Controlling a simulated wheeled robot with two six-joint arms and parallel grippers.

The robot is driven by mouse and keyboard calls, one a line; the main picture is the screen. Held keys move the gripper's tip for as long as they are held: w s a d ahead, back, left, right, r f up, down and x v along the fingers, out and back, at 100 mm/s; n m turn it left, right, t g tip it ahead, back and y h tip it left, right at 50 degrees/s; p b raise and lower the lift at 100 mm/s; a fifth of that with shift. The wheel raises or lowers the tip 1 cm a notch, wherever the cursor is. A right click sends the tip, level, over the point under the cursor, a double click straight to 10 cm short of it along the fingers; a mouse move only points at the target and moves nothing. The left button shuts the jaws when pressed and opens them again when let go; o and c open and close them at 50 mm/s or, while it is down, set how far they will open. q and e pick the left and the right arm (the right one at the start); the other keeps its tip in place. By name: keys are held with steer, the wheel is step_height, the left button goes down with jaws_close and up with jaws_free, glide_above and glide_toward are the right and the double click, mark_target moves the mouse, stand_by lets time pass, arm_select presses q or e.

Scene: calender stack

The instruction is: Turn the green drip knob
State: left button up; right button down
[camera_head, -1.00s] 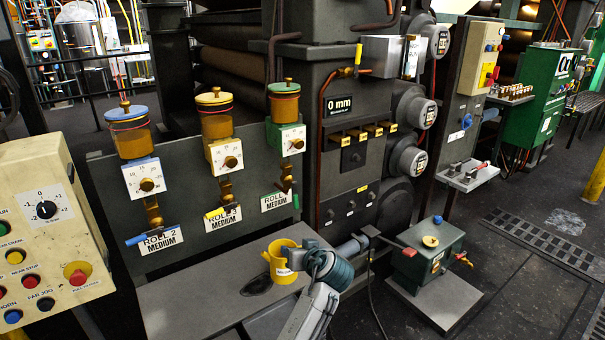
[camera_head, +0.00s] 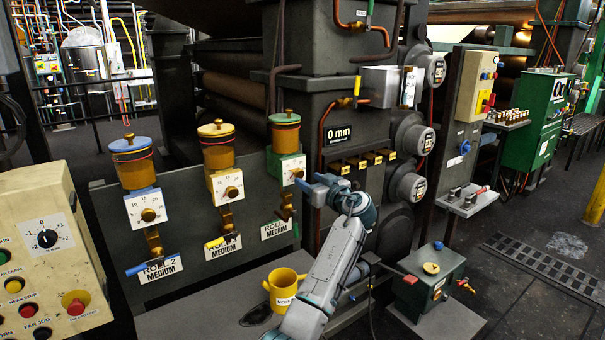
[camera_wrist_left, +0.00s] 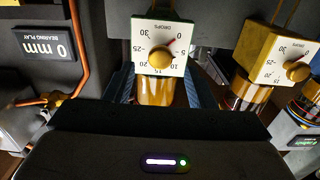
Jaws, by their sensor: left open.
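The green drip unit (camera_head: 285,138) has a green cap, an amber jar and a white dial plate on a green block. Its brass knob (camera_head: 298,174) sits on the dial, close to my fingertips. My left gripper (camera_head: 308,186) is open and empty in front of this dial, with its fingers pointing at it. In the left wrist view the picture is upside down; the dial and brass knob (camera_wrist_left: 160,58) show ahead, between the two finger lines. A red mark shows near 0 on the dial. I cannot tell whether the fingers touch the knob. My right gripper is not in view.
A yellow drip unit (camera_head: 217,150) and a blue one (camera_head: 133,165) stand to the left on the same grey panel. A yellow mug (camera_head: 283,289) is on the grey bench below my arm. The 0 mm housing (camera_head: 338,134) and a copper pipe (camera_head: 325,120) are close on the right.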

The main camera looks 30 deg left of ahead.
mark_target(301, 175)
arm_select(q)
steer(key=shift+p+x, duration=0.4)
steer(key=shift+x, duration=1.8)
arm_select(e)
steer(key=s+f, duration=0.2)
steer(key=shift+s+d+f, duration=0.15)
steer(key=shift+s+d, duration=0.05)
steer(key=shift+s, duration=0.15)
arm_select(q)
steer(key=c, duration=1)
